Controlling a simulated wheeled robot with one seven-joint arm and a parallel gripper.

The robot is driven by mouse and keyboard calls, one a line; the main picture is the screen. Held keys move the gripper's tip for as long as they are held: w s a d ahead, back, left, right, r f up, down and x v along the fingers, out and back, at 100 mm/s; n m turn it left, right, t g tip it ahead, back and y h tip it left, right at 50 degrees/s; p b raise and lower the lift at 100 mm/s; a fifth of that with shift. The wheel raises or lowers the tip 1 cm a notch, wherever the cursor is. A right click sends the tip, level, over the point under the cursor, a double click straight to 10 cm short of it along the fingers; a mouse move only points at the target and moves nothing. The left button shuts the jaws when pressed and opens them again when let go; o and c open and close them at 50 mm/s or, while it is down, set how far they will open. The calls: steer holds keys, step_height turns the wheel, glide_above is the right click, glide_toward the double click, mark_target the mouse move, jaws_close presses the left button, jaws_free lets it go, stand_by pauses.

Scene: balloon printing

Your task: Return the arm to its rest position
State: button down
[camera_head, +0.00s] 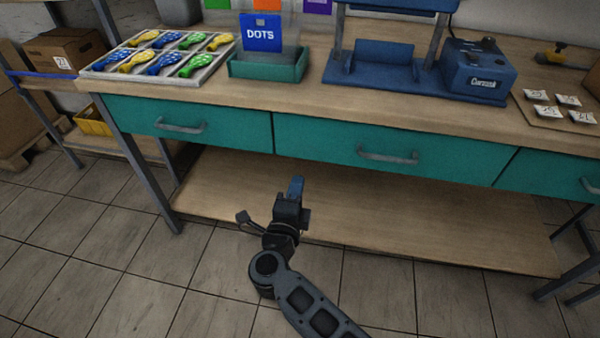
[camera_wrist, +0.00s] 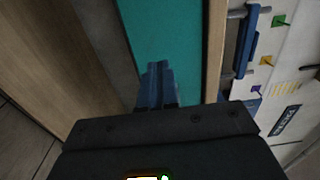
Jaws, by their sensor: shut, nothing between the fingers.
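My gripper (camera_head: 295,187) is in front of the workbench, below the tabletop and before the teal drawers in the head view. Its blue fingers are together with nothing between them. My dark arm comes up from the bottom of the head view. In the wrist view the shut blue fingers (camera_wrist: 157,85) point toward a teal drawer front (camera_wrist: 168,30). The gripper appears apart from the bench, though the exact gap is hard to tell.
The wooden benchtop (camera_head: 225,98) holds a tray (camera_head: 205,78) of coloured balloons, a teal holder (camera_head: 268,70) with a blue DOTS card (camera_head: 261,33), a blue press (camera_head: 372,72) and a blue control box (camera_head: 478,72). A lower shelf (camera_head: 400,220) lies behind my gripper. The tiled floor (camera_head: 130,270) is open at left.

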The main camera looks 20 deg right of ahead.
steer(key=shift+s+a, duration=0.25)
steer(key=shift+s, duration=0.15)
steer(key=s+d+r+n+t+y+p, duration=0.1)
steer(key=s+d+r+n+t+y, duration=0.25)
steer(key=s+n, duration=0.45)
steer(key=s+d+r+n+t+y, duration=0.2)
steer(key=s+d+n, duration=0.2)
steer(key=s, duration=0.8)
steer(key=s+a+r+n+g+y, duration=0.1)
steer(key=s+r+n, duration=0.2)
steer(key=s, duration=0.4)
steer(key=s+a+r+n+g+y+p, duration=0.1)
steer(key=s+r+n, duration=0.3)
steer(key=s, duration=0.4)
steer(key=s+a+r+n+g+y+p, duration=0.1)
steer(key=s+a+r+n+g+y, duration=0.1)
steer(key=s+n, duration=0.4)
steer(key=shift+s+a+r+g+y, duration=0.15)
steer(key=shift+s+r+g+y, duration=0.45)
steer(key=shift+s+r, duration=0.35)
steer(key=shift+s+f, duration=0.1)
steer(key=shift+f, duration=0.05)
